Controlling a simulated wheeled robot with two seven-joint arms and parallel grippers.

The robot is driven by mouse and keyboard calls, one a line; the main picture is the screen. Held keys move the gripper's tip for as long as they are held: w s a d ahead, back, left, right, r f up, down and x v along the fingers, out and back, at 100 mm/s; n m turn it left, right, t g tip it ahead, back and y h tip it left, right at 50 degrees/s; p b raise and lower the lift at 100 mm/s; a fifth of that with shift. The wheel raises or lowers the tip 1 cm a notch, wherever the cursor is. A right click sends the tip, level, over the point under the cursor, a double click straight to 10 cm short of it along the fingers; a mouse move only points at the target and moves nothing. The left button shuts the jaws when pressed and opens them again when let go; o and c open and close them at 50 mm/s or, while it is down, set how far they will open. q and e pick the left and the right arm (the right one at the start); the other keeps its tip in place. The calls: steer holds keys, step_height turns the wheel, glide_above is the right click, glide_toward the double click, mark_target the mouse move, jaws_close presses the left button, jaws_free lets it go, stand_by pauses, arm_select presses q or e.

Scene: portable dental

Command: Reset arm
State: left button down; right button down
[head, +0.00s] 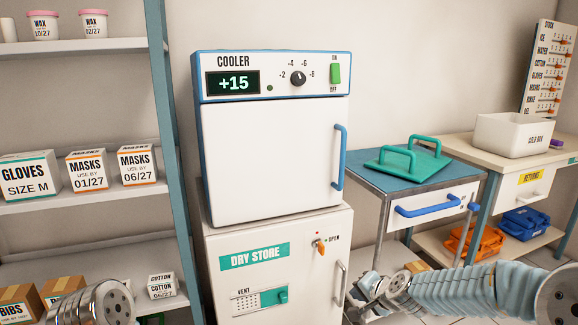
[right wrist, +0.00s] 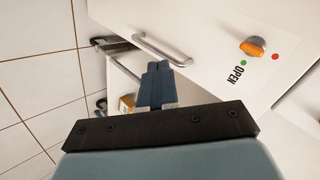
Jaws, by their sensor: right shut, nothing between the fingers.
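My right gripper (head: 366,286) is low at the right of the dry store cabinet in the head view, on the arm that comes in from the right. In the right wrist view its two dark blue fingers (right wrist: 157,72) are together with nothing between them. They appear just in front of the grey door handle (right wrist: 155,50), which also shows in the head view (head: 340,284); I cannot tell whether they touch it. Part of my left arm (head: 100,303) shows at the lower left; its gripper is out of view.
The cooler (head: 270,165) stands shut on the dry store cabinet (head: 255,225), whose orange knob (head: 319,246) is by OPEN. A shelf rack (head: 165,120) is at left. A trolley with a green tray (head: 408,160) and a side table (head: 470,150) are at right.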

steer(key=s+a+f+n+g, duration=0.1)
steer(key=s+f+g, duration=0.1)
steer(key=s+f, duration=0.35)
steer(key=s+a+f+n+g, duration=0.1)
steer(key=s+a+f, duration=0.15)
steer(key=f, duration=0.65)
steer(key=s+a+f+n+g, duration=0.2)
steer(key=s+f, duration=0.5)
steer(key=s, duration=0.4)
steer(key=s+a+f+n+g, duration=0.1)
steer(key=s+f+n+g, duration=0.2)
steer(key=s+f, duration=0.3)
steer(key=s, duration=0.5)
steer(key=shift+s+a+f+y, duration=0.35)
steer(key=shift+a+y, duration=0.05)
